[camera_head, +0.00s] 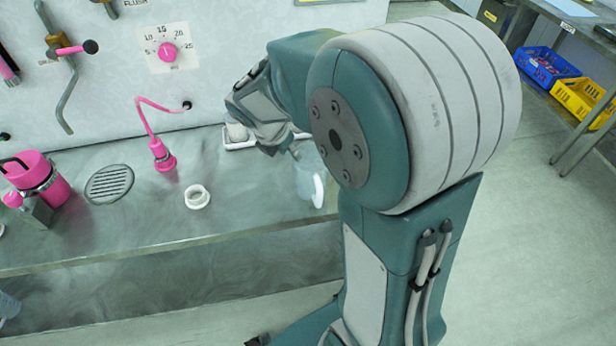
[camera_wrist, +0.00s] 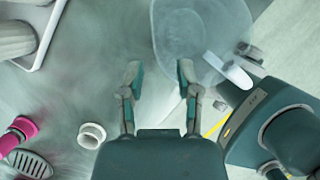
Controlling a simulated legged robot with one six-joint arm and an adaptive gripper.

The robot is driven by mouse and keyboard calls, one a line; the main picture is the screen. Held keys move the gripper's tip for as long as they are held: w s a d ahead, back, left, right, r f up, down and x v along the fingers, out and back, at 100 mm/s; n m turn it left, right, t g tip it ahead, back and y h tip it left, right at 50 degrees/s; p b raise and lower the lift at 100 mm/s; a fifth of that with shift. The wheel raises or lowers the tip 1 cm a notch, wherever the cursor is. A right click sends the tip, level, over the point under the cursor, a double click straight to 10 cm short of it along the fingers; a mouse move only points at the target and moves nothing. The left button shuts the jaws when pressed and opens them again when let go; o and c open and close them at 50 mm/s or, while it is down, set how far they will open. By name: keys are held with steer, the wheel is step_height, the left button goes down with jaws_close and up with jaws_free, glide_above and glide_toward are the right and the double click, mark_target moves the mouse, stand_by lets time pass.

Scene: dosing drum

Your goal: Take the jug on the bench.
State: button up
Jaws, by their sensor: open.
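A translucent jug (camera_head: 307,184) with a white handle (camera_head: 319,191) stands on the metal bench (camera_head: 240,215), near its right end. My arm hides part of the jug in the head view. In the wrist view the jug (camera_wrist: 195,30) is at the top, right of centre, with its handle (camera_wrist: 228,70) at its lower right. My gripper (camera_wrist: 159,73) is open, with nothing between its fingers. Its right fingertip overlaps the jug's near edge in the picture; I cannot tell whether they touch. In the head view the fingers are mostly hidden behind my arm.
A white ring (camera_head: 197,197), a drain grate (camera_head: 109,184) and a pink nozzle (camera_head: 162,156) are left of the jug. A white tray (camera_head: 238,143) is behind. A pink canister (camera_head: 38,178) stands far left. Blue (camera_head: 549,66) and yellow (camera_head: 583,101) crates are at right.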

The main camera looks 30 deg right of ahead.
mark_target(302, 168)
steer(key=x, duration=0.5)
steer(key=shift+w+d+f, duration=0.15)
steer(key=shift+d+f, duration=0.05)
steer(key=shift+w+f, duration=0.1)
steer(key=shift+f, duration=0.4)
steer(key=shift+d, duration=0.15)
jaws_close()
